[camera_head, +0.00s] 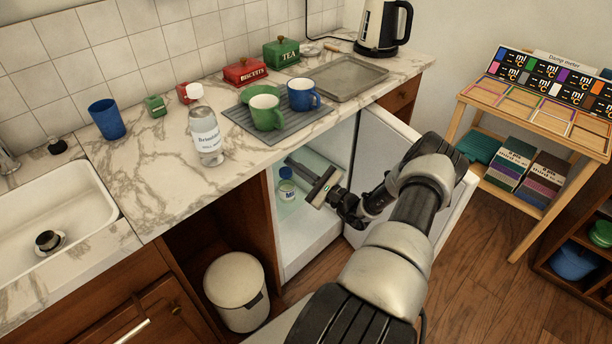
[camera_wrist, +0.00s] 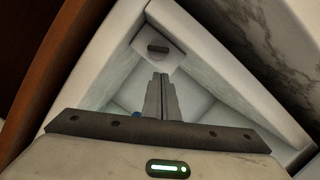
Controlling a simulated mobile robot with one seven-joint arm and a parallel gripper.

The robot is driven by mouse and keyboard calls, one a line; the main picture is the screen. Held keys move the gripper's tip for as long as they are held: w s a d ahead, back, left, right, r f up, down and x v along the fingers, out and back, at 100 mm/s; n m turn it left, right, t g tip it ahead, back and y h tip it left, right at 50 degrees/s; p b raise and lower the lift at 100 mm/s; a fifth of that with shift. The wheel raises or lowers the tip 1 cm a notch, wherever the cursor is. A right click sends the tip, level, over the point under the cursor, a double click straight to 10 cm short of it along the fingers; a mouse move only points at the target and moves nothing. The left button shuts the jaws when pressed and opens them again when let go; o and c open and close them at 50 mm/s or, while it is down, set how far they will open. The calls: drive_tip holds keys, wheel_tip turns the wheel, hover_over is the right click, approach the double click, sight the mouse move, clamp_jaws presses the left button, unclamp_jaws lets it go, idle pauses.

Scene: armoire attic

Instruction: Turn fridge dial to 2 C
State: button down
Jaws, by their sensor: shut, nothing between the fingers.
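The small fridge (camera_head: 310,240) under the counter stands open, with its white door (camera_head: 452,215) swung out to the right. In the wrist view, a pale housing (camera_wrist: 172,60) sits in the far corner of the fridge interior. It carries a dark bar-shaped part (camera_wrist: 158,48) that looks like the dial; no scale or number is readable. My gripper (camera_head: 290,161) reaches into the upper part of the fridge. In the wrist view its shut, empty fingers (camera_wrist: 160,76) point at the housing, just below the dark bar in the picture. I cannot tell whether they touch it. The head view hides the dial.
A bottle with a blue cap (camera_head: 286,188) stands inside the fridge, below and left of my gripper. The marble counter (camera_head: 150,190) overhangs the opening. A white bin (camera_head: 236,290) stands left of the fridge. Fridge walls enclose my fingers closely.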

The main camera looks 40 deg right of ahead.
drive_tip(key=shift+s+a+r, duration=0.1)
drive_tip(key=shift+a+r, duration=0.2)
drive_tip(key=shift+r, duration=0.3)
drive_tip(key=shift+s+a+r, duration=0.1)
drive_tip(key=shift+a+r, duration=0.2)
drive_tip(key=shift+r, duration=0.3)
drive_tip(key=shift+r, duration=0.15)
